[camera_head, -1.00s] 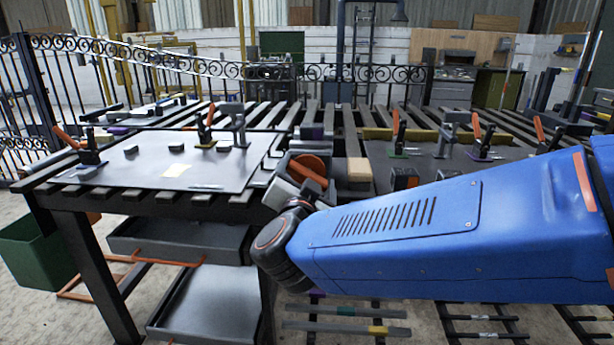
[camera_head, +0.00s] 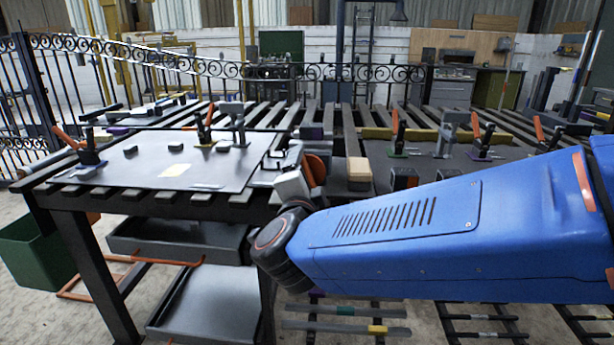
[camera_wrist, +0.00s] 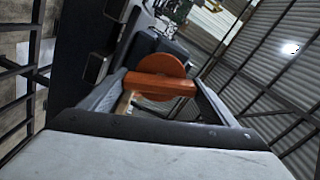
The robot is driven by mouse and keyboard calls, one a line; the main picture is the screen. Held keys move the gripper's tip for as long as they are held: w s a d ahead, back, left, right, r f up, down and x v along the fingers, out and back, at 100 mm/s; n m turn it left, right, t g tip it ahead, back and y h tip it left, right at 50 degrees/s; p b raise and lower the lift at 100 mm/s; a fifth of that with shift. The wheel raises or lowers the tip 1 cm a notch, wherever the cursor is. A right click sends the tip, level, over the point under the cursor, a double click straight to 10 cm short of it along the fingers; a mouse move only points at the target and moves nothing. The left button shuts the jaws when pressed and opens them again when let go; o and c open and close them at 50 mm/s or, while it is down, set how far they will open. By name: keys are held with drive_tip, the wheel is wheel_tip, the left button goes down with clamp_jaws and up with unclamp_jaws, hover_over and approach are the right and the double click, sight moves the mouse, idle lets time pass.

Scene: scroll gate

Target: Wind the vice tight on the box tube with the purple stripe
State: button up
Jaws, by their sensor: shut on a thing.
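An orange round handle with a thick crossbar (camera_wrist: 160,84) sits between the two fingers of my gripper (camera_wrist: 158,88) in the wrist view, and the gripper is shut on it. In the head view the orange handle (camera_head: 319,168) shows at the front edge of the bench, beside my gripper (camera_head: 305,178). The vice body is mostly hidden behind my gripper and wrist. A purple patch (camera_head: 311,131) shows on the bench just behind. I cannot tell whether it is the stripe of the box tube, or whether the jaws touch the tube.
A grey plate (camera_head: 150,165) with clamps covers the bench's left side. A tan block (camera_head: 358,168) stands just right of the handle. Another dark plate (camera_head: 460,165) with clamps lies to the right. Grey trays (camera_head: 205,308) are below the bench, with a green bin (camera_head: 35,250) at left.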

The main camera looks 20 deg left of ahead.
drive_tip(key=shift+f, duration=0.15)
drive_tip(key=o, duration=1)
drive_tip(key=shift+o, duration=0.2)
drive_tip(key=shift+s, duration=0.1)
drive_tip(key=v, duration=1.7)
drive_tip(key=shift+s, duration=0.15)
